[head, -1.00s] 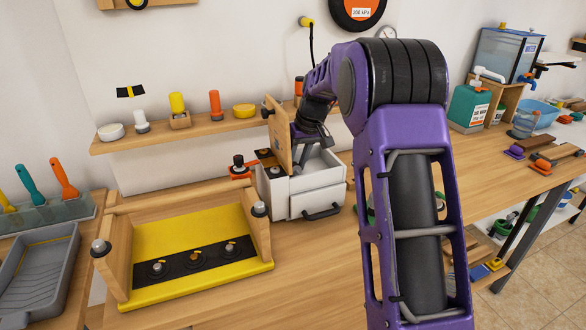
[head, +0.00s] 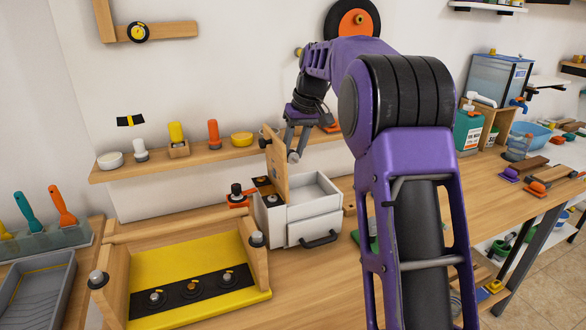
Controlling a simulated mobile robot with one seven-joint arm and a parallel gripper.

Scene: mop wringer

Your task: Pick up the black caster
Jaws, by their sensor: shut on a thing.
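My gripper (head: 294,142) points down above the white drawer box (head: 318,212), just right of its upright wooden board (head: 277,165). It is shut on a small piece with a rounded grey end (head: 294,157), held clear above the box's open top compartment. The piece is too small to tell for sure whether it is the black caster; the fingers hide part of it. The compartment below it looks empty where I can see in. Small dark parts with orange bits (head: 263,182) sit on the box left of the board.
A yellow tray (head: 185,248) with wooden sides and a black strip of knobs stands front left. A red clamp with a black knob (head: 237,190) is beside the box. A shelf (head: 190,155) with several small items runs behind. My arm covers the middle right.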

